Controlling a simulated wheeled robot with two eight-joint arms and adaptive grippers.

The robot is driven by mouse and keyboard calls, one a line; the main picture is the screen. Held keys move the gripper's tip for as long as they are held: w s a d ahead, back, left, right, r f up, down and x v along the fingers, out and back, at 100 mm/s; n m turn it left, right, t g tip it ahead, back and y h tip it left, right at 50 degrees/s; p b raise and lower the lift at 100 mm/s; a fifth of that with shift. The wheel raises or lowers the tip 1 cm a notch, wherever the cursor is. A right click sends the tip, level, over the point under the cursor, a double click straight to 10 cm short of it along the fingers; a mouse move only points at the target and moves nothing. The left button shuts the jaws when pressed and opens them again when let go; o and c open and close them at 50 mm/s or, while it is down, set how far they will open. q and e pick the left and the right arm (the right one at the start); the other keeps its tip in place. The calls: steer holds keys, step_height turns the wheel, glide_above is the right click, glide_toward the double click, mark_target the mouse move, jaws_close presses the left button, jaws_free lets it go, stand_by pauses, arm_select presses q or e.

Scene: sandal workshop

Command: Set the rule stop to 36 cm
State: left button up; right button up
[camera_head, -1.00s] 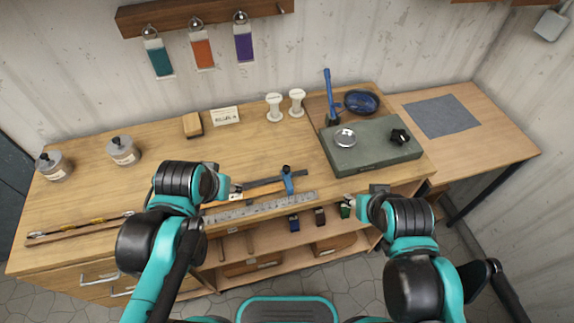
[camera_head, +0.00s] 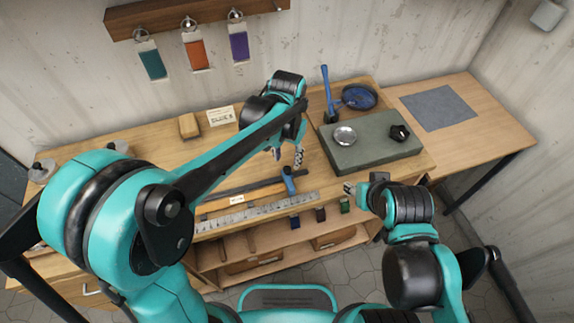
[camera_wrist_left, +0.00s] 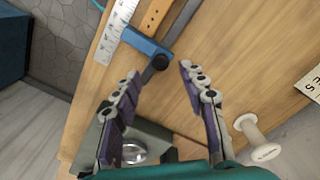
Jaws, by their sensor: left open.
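The blue rule stop (camera_head: 289,180) sits on a dark bar (camera_head: 262,184) behind the long pale rule (camera_head: 258,211). In the left wrist view the stop (camera_wrist_left: 146,45) carries a dark round knob (camera_wrist_left: 155,64), and the rule (camera_wrist_left: 116,32) shows at upper left; its numbers are too small to read. My left gripper (camera_head: 287,156) is open and empty above the bench, just behind the stop. In its wrist view the fingers (camera_wrist_left: 160,71) stand on either side of the knob, apparently apart from it. My right gripper (camera_head: 352,189) is at the bench's front edge; its opening is unclear.
A green-grey slab (camera_head: 370,145) with a metal dish (camera_head: 345,136) lies to the right. A blue-handled tool (camera_head: 328,95) and blue bowl (camera_head: 359,97) stand behind it. A white spool (camera_wrist_left: 258,138) shows in the wrist view. A wooden block (camera_head: 189,125) stands at the back.

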mark_target(287, 168)
arm_select(q)
step_height(287, 168, down, 4)
steer(key=shift+f+b, duration=0.2)
steer(key=shift+b, duration=0.35)
jaws_close()
steer(key=d, duration=0.2)
steer(key=w+d, duration=0.1)
steer(key=d, duration=0.1)
steer(key=w+d, duration=0.1)
steer(key=d, duration=0.1)
jaws_free()
steer(key=shift+d, duration=0.1)
